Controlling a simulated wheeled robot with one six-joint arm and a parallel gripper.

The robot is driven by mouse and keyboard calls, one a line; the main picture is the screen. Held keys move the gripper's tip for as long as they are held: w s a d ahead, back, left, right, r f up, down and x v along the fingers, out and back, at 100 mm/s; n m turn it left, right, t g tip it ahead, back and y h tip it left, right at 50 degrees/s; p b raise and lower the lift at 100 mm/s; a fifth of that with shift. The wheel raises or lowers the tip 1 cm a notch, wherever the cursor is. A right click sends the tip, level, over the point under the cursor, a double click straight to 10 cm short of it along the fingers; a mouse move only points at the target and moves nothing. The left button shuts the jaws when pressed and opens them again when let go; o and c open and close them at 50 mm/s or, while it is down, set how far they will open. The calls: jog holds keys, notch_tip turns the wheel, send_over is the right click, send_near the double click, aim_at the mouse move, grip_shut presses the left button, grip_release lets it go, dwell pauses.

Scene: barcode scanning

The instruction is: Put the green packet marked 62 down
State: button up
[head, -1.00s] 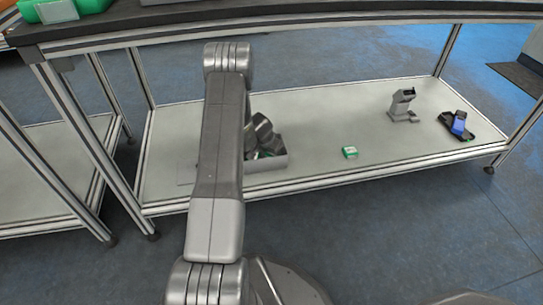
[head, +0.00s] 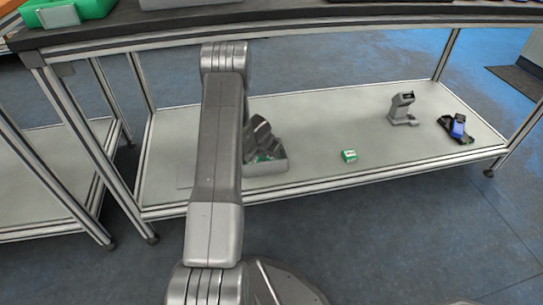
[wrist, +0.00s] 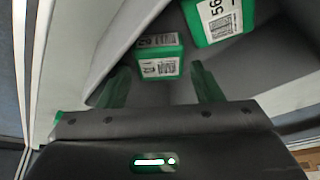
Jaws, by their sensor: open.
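A green packet (wrist: 158,58) with a white barcode label lies just beyond and between my gripper's fingertips in the wrist view. Its printed number is upside down and small; it may read 62. My gripper (wrist: 161,68) is open, its two green fingers apart, with nothing clasped between them. Another green packet marked 56 (wrist: 217,20) lies close by at the upper right. In the head view my gripper (head: 262,143) is low over a grey bin (head: 266,182) with green packets in it, partly hidden by my arm.
A lone green packet (head: 349,156) lies on the lower shelf (head: 320,120) right of the bin. A grey scanner stand (head: 403,108) and a blue-and-black device (head: 457,128) stand farther right. The shelf between bin and stand is mostly clear. The dark tabletop (head: 300,18) overhangs above.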

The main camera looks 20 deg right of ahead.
jog(key=p+v, duration=0.2)
jog(key=v, duration=0.8)
jog(key=shift+r, duration=0.1)
jog(key=b+x, duration=0.2)
jog(key=x, duration=1)
jog(key=shift+d+f+b, duration=0.1)
jog(key=shift+f+b, duration=0.25)
jog(key=shift+f, duration=0.05)
jog(key=shift+r+p, duration=0.35)
jog(key=shift+r, duration=0.9)
jog(key=shift+f, duration=0.15)
